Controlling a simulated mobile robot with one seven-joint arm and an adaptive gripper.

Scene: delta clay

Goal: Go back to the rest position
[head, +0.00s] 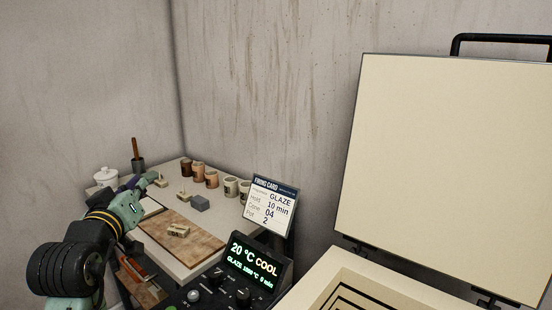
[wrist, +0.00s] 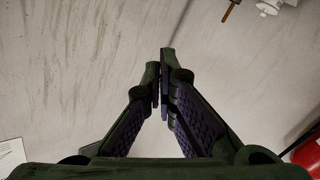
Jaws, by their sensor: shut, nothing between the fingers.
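My gripper (head: 154,178) is at the end of my arm on the left of the head view, above the far left part of the table (head: 185,258). In the wrist view my gripper (wrist: 162,82) has its two dark fingers meeting at the tips. Nothing shows between them. The wrist view looks mostly at the plain wall (wrist: 80,60). My arm hides part of the table's left side.
Several cups (head: 212,179) stand along the table's back. A grey block (head: 200,203) and a wooden board (head: 182,237) lie on it. A firing card (head: 270,207), a control panel (head: 252,266) and an open kiln lid (head: 450,170) stand to the right.

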